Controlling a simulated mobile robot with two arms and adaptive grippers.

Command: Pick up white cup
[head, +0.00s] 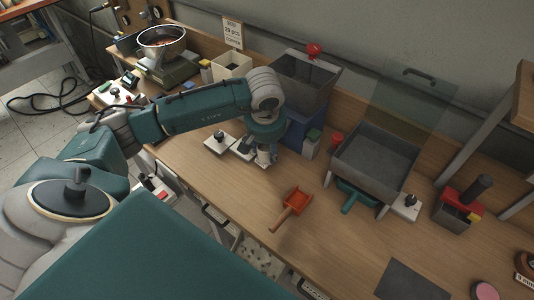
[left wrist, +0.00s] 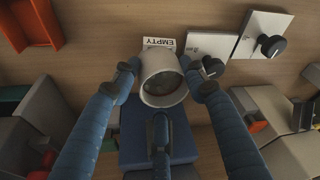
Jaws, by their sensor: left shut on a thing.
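The white cup (left wrist: 163,88) is in the middle of the left wrist view, its round open mouth facing the camera. My left gripper (left wrist: 168,72) is shut on it, with blue fingers on either side and a third finger in front of its lower part. In the head view my left gripper (head: 263,156) is low over the workbench, and the cup is mostly hidden by the fingers. I cannot tell whether the cup touches the bench. My right gripper is in neither view.
White plates with black knobs (head: 219,142) lie beside the gripper, and an EMPTY label (left wrist: 159,43) is close to the cup. A blue box (head: 300,128) under a grey hopper (head: 302,80) stands just behind.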

